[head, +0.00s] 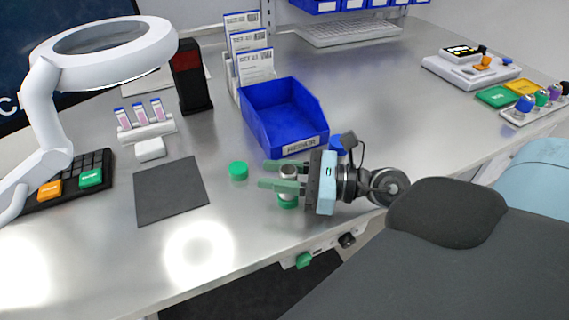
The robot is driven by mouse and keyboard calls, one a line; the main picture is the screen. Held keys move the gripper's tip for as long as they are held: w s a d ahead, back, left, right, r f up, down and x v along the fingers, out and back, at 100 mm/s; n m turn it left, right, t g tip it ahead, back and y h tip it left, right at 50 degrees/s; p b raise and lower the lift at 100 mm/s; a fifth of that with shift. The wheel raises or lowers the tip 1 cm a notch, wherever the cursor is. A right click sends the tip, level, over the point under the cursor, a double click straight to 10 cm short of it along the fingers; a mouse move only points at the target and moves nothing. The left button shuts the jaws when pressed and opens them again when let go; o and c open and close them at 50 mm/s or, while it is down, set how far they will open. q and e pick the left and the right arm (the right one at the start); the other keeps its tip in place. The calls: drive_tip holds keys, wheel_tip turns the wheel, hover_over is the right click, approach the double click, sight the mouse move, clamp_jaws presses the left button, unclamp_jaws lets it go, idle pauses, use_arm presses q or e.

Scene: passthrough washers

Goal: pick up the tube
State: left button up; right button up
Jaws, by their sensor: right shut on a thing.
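My right gripper (270,175) reaches in from the right over the bench, with its green fingers pointing left. It is shut on a small upright tube (288,173) with a pale grey top and a green base ring. The fingers hide much of its middle. I cannot tell whether the tube still touches the bench. My left gripper is not in view.
A blue bin (262,120) stands just behind my gripper. A green disc (238,170) lies left of it, and a blue part (338,143) sits behind the gripper body. A dark mat (170,191), a vial rack (146,131) and a magnifier lamp (53,80) are left.

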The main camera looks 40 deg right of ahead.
drive_tip(key=shift+r, duration=0.1)
wheel_tip(320, 180, up, 3)
drive_tip(key=shift+r+p, duration=0.15)
drive_tip(key=shift+p, duration=0.65)
drive_tip(key=s+d, duration=0.3)
drive_tip(key=s, duration=0.4)
drive_tip(key=s+d+r, duration=0.1)
drive_tip(key=s+d, duration=0.2)
drive_tip(key=s, duration=0.4)
drive_tip(key=shift+s+d+r+p, duration=0.2)
drive_tip(key=shift+r+p, duration=0.1)
drive_tip(key=shift+p, duration=0.1)
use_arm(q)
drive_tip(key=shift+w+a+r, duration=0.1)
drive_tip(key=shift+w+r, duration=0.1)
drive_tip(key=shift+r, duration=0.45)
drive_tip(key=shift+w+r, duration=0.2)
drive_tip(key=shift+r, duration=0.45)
use_arm(e)
drive_tip(key=shift+s, duration=0.1)
